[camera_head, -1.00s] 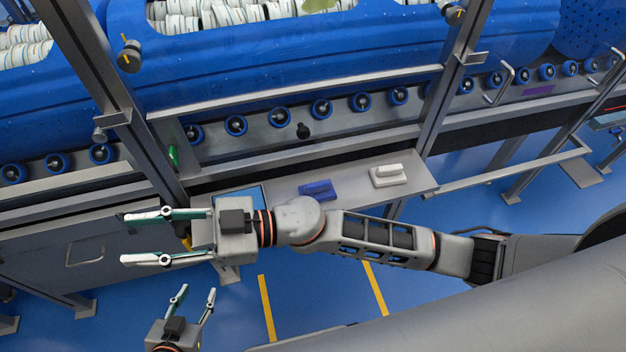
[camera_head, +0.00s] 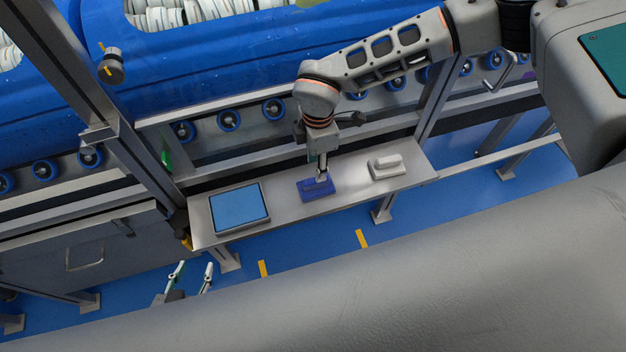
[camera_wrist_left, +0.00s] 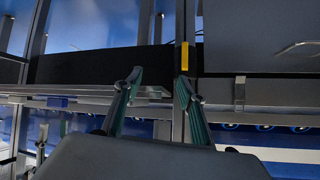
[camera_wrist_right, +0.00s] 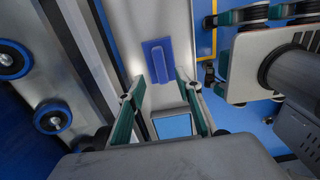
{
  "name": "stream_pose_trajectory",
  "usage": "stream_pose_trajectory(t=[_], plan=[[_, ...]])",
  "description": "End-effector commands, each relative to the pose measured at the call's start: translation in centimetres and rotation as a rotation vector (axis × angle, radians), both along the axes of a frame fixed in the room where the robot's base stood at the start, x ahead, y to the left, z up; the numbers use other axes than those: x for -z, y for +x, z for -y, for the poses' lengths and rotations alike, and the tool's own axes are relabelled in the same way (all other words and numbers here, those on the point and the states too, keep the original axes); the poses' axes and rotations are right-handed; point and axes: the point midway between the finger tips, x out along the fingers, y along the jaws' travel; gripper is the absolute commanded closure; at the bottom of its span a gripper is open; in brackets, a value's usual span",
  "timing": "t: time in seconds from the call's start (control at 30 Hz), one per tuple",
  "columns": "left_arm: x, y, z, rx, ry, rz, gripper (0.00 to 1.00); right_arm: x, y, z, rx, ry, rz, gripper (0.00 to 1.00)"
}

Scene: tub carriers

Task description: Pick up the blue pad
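The blue pad (camera_head: 309,193), a flat block with a raised handle, lies on the narrow metal shelf (camera_head: 350,190). It also shows in the right wrist view (camera_wrist_right: 158,60). My right gripper (camera_head: 322,176) points down over the pad and partly covers its handle in the head view. In the right wrist view its fingers (camera_wrist_right: 160,78) are spread apart, with the pad beyond the tips; I see no grip on it. My left gripper (camera_head: 193,268) is low at the bottom left, away from the shelf. Its fingers (camera_wrist_left: 160,75) are apart and empty.
A white pad with a handle (camera_head: 386,168) lies right of the blue pad. A blue-screened tablet (camera_head: 240,207) lies at the shelf's left end. A grey upright post (camera_head: 120,130) stands left of the shelf. Blue rollers (camera_head: 229,120) and a blue tub (camera_head: 230,60) are behind.

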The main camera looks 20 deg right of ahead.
Motion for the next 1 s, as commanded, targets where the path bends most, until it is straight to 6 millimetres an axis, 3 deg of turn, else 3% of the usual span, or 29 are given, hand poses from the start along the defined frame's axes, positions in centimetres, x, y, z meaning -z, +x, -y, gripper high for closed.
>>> stream_pose_trajectory(t=[0.37,0.67,0.97,1.0], plan=[[0.1,-0.2,-0.1,-0.004,0.0,-0.006,0.6,3.2,0.0,0.1,0.003,-0.005,0.002,0.65],[1.1,0.1,0.7,0.005,-0.014,0.009,0.6,7.3,0.0,-0.1,0.003,-0.004,0.004,0.65],[-0.9,1.2,1.9,0.032,-0.027,0.052,0.6,7.5,-0.1,-0.1,0.003,-0.003,0.003,0.65],[-0.9,1.2,1.8,0.031,-0.026,0.052,0.6,7.5,-0.1,-0.1,0.003,-0.003,0.003,0.76]])
